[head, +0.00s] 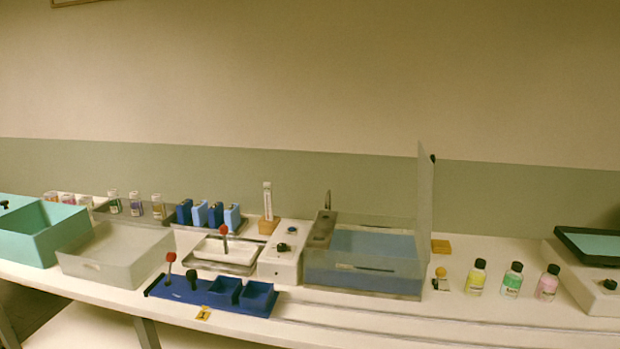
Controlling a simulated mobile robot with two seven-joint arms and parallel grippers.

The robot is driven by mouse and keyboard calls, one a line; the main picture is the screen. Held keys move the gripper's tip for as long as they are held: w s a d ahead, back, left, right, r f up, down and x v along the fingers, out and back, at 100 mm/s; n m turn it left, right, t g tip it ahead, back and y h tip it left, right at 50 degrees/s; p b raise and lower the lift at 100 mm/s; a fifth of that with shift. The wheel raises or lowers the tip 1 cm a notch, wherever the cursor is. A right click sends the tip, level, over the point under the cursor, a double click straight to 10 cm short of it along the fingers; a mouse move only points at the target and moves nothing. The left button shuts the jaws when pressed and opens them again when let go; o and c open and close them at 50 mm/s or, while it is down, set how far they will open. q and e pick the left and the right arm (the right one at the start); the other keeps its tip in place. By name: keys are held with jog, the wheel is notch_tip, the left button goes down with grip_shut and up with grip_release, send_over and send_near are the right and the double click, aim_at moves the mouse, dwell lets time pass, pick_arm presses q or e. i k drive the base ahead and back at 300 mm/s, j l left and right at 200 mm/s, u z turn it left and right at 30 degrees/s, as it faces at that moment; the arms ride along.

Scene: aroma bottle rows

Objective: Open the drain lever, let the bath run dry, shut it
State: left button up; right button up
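A clear-walled bath (360,281) stands at the middle of the bench in the head view. Blue liquid (372,243) shows inside it; its depth is hard to judge. A clear panel (425,200) stands upright at the bath's right side. A small yellow-knobbed piece (441,273) sits just right of the bath's front corner. It may be the drain lever, but it is too small to tell its setting. Neither of my grippers is in view.
A white box with a black knob (282,246) stands left of the bath. A blue tray with a red-knobbed stick (214,293) lies at the front. Bottles (512,281) stand to the right. The bench's front strip is clear below the bath.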

aim_at(440, 273)
jog(key=l, duration=0.7)
jog(key=k+l+u, duration=0.1)
jog(key=l, duration=0.55)
jog(key=k+l, duration=0.1)
jog(key=l, duration=0.6)
